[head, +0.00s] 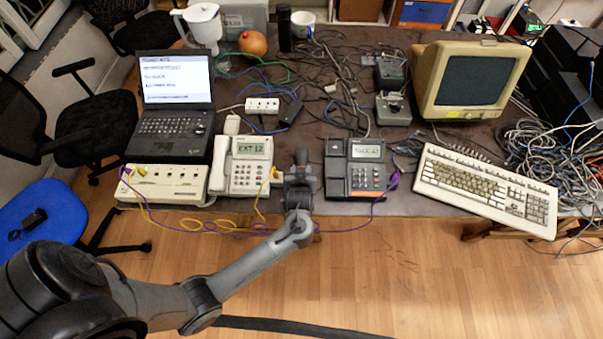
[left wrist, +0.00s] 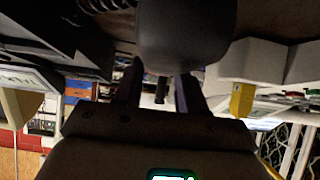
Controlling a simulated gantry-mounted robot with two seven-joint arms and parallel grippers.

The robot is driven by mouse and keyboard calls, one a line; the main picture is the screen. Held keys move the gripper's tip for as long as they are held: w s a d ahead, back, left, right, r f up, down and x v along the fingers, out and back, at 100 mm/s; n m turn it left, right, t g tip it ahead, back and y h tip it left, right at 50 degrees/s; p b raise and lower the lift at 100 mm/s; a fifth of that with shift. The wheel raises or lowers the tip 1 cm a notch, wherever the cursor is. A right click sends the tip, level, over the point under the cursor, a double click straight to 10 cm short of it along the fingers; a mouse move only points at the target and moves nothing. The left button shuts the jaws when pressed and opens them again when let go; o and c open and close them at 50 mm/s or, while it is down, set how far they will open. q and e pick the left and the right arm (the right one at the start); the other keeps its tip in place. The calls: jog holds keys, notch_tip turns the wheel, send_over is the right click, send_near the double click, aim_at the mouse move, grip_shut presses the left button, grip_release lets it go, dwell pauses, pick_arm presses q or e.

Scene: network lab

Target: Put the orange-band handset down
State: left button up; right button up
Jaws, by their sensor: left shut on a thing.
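My left gripper (head: 300,178) is over the front edge of the table, between the two desk phones. It is shut on a dark handset (head: 301,156), seen nearly end-on. The handset's rounded dark end (left wrist: 185,35) fills the top middle of the left wrist view, between the fingers. I cannot make out an orange band on it. The dark phone (head: 368,172), with a lit display and an orange key, sits just to the right of the gripper. The white phone (head: 250,172) reads EXT 12 and has a white handset (head: 218,166) on its left side. My right gripper is not in view.
A cream switch box (head: 165,184) and laptop (head: 172,100) stand at the left. A keyboard (head: 485,190) and old monitor (head: 470,80) are at the right. Yellow and purple cables (head: 190,225) hang along the table's front edge. Loose cables cover the middle.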

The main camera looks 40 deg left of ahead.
pick_arm(q)
jog(key=o, duration=1.2)
jog(key=shift+c, duration=0.2)
jog(key=shift+s+d+r, duration=0.1)
jog(key=shift+r, duration=0.15)
jog(key=s+d+r+m+g+h+p, duration=0.1)
jog(key=s+d+r+m+h+p, duration=0.15)
jog(key=s+d+r, duration=0.35)
jog(key=s+d+r+m+h+p, duration=0.1)
jog(key=s+d+r+m+h, duration=0.1)
jog(key=s+d+h, duration=0.35)
jog(key=s+r+m+g, duration=0.3)
jog(key=s+m+g, duration=0.1)
jog(key=s, duration=0.9)
jog(key=shift+s+a+m+y, duration=0.3)
jog(key=shift+m+y, duration=0.1)
jog(key=shift+m, duration=0.25)
jog(key=shift+r, duration=0.15)
